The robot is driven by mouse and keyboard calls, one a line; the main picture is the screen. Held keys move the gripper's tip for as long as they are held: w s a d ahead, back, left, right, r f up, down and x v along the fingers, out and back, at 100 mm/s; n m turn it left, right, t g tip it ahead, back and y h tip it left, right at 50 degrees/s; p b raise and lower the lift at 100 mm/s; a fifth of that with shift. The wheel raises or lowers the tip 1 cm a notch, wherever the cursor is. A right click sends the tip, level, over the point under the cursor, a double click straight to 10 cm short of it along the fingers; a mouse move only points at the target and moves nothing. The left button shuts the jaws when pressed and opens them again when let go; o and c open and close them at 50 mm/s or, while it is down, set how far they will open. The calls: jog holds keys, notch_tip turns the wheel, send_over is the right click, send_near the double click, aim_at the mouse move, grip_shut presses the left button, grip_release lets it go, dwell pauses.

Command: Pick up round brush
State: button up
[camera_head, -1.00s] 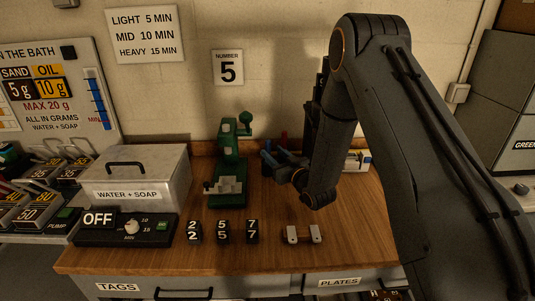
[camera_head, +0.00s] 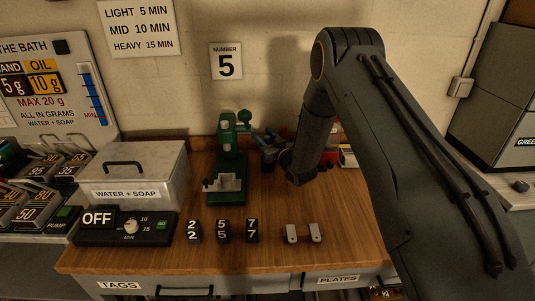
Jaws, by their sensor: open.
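I cannot make out a round brush for certain. A small cluster of blue and dark tools (camera_head: 268,143) stands at the back of the wooden bench, just right of the green press (camera_head: 230,158). My arm comes in from the right, bends at the top and reaches down to the back of the bench beside these tools. My gripper's fingers are hidden behind my forearm and wrist. A red item (camera_head: 331,132) shows just right of my forearm.
A steel water-and-soap bath (camera_head: 140,180) and its control box (camera_head: 125,228) stand at the left. The front right of the bench is mostly clear.

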jog(key=shift+w+a, duration=0.1)
jog(key=shift+w, duration=0.2)
jog(key=shift+c, duration=0.4)
grip_shut()
jog(key=shift+r, duration=0.1)
